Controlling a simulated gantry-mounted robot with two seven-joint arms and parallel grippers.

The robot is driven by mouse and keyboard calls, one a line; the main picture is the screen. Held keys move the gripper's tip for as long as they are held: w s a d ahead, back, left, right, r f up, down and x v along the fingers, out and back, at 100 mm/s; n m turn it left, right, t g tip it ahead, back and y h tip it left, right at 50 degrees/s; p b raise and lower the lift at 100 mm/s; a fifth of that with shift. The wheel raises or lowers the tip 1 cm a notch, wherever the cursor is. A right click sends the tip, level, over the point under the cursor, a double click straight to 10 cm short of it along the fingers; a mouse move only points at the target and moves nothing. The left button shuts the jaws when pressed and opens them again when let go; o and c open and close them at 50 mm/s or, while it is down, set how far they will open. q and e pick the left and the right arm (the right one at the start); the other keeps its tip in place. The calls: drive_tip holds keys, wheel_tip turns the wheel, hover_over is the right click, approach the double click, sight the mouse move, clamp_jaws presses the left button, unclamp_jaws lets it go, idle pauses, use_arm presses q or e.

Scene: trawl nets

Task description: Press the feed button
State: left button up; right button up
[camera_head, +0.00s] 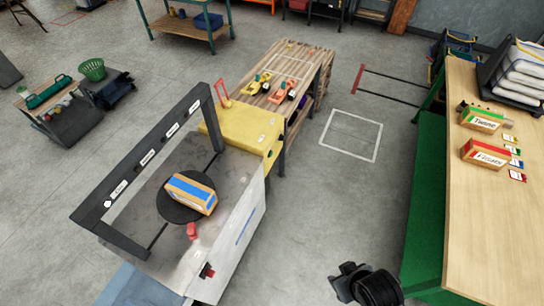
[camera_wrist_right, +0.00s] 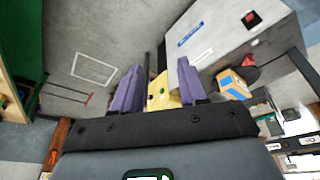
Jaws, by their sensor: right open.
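A grey machine (camera_head: 235,235) with a yellow end unit (camera_head: 240,130) stands left of centre in the head view. A red button (camera_head: 207,271) sits on a dark base at its near end; it also shows at the top of the right wrist view (camera_wrist_right: 251,19). Small dark or green round buttons (camera_wrist_right: 151,97) show on the yellow unit between my fingers. I cannot read which is the feed button. My right gripper (camera_wrist_right: 158,85) has its purple fingers apart and empty, clear of the machine. My left gripper is not in view.
A box with a blue stripe (camera_head: 190,193) lies on the machine's black disc, under a dark frame (camera_head: 150,150) with labels. A slatted table (camera_head: 300,65) stands behind the yellow unit. A wooden bench (camera_head: 490,230) is at the right. The floor between is clear, with a white square outline (camera_head: 350,135).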

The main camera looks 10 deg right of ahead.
clamp_jaws()
idle(1.7)
